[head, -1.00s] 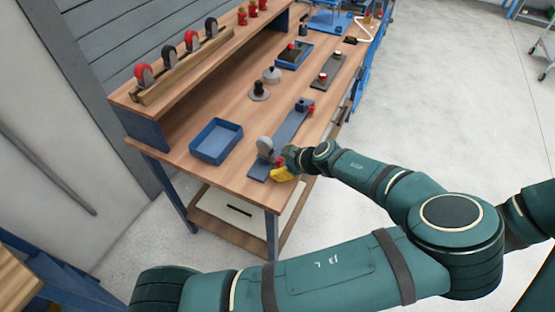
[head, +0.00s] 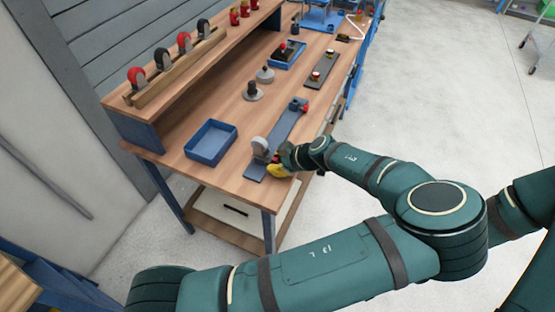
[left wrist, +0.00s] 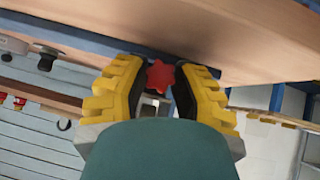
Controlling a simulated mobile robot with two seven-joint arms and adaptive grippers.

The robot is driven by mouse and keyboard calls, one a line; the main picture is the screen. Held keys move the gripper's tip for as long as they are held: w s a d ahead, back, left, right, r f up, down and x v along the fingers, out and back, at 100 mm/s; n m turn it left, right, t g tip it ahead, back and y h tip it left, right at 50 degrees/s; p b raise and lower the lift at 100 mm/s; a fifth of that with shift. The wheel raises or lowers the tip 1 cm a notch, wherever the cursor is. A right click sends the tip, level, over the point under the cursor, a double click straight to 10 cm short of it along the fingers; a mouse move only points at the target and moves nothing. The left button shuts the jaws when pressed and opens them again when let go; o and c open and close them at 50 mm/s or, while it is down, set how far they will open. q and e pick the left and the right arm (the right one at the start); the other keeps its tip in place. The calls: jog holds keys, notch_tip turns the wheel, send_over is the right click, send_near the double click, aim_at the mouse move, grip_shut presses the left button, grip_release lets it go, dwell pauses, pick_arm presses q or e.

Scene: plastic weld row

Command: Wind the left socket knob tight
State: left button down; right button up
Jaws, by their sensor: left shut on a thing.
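A blue-grey plate (head: 281,132) lies along the front edge of the bench, with a fixture at each end. At its near end stands a grey, round-topped piece (head: 260,149). My left gripper (head: 279,169), with yellow fingers, is at this near end. In the left wrist view the red star-shaped knob (left wrist: 159,76) sits between the two finger pads of the left gripper (left wrist: 160,85), which is shut on it. In the head view the gripper mostly hides this knob. A second fixture with a red knob (head: 304,107) is at the far end. My right gripper is out of view.
A blue tray (head: 211,142) stands left of the plate. Two grey pieces with black parts (head: 252,92) (head: 265,74) stand behind it. A dark plate (head: 322,70) and a filled blue tray (head: 288,54) lie farther back. A shelf holds several wheels (head: 184,41).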

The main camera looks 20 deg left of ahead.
pick_arm(q)
jog(key=shift+w+r+m+g+p, duration=0.1)
jog(key=shift+m+g+p, duration=0.45)
jog(key=shift+g, duration=0.45)
jog(key=shift+m+g+p, duration=0.3)
jog(key=shift+m+g, duration=0.05)
jog(key=shift+g, duration=0.45)
jog(key=c, duration=0.7)
grip_release()
jog(key=shift+f, duration=0.2)
jog(key=shift+r, duration=0.1)
jog(key=v, duration=1.2)
jog(key=shift+c, duration=0.4)
